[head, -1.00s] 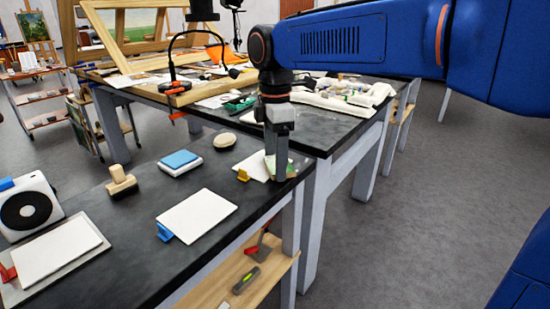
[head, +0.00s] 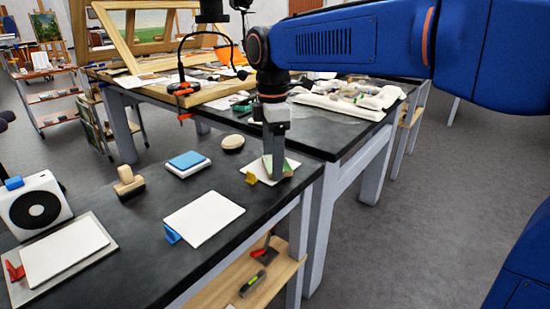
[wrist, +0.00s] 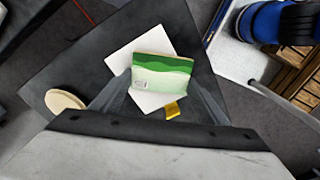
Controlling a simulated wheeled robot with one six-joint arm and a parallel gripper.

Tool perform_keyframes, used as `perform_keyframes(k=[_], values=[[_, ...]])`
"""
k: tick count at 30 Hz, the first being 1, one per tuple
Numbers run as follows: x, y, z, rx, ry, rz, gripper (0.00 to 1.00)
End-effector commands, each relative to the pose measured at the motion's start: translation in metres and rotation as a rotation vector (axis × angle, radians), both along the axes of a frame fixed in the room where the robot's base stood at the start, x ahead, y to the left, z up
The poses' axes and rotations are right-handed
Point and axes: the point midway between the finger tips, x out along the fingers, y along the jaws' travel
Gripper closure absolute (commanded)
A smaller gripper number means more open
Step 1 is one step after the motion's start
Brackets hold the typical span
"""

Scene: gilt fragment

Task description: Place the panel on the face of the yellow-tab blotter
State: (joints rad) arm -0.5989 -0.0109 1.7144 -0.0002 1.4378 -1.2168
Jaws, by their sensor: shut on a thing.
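My gripper (head: 277,170) points down over the right part of the white yellow-tab blotter (head: 256,166). It is shut on the panel, a small board painted green and white with a tan edge. In the wrist view the panel (wrist: 160,80) sits between the fingers, in front of the blotter (wrist: 120,57), with a small label on its lower left. The panel is turned relative to the blotter, whose corners show around it. The yellow tab (wrist: 172,109) lies just below the panel there, and shows in the head view (head: 251,179). Whether the panel touches the blotter is unclear.
A blue-tab blotter (head: 205,218) and a red-tab blotter (head: 65,248) lie nearer on the dark bench. A blue-topped block (head: 187,163), a round pale object (head: 232,142) and a wooden-handled stamp (head: 129,183) stand behind. A cluttered table (head: 340,130) adjoins.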

Motion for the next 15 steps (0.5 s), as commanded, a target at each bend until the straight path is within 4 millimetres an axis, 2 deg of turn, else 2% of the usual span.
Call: perform_keyframes(k=[4,5,6,7,15], values=[[0.0,-0.0001,0.0001,0.0,0.0,0.0,0.54],[-0.0001,-0.0001,0.0001,0.0,0.0,0.0,0.25],[-0.0001,-0.0001,0.0001,0.0,0.0,0.0,0.15],[-0.0001,-0.0001,0.0001,0.0,0.0,0.0,0.1],[-0.0001,-0.0001,0.0004,0.0,0.0,0.0,0.1]])
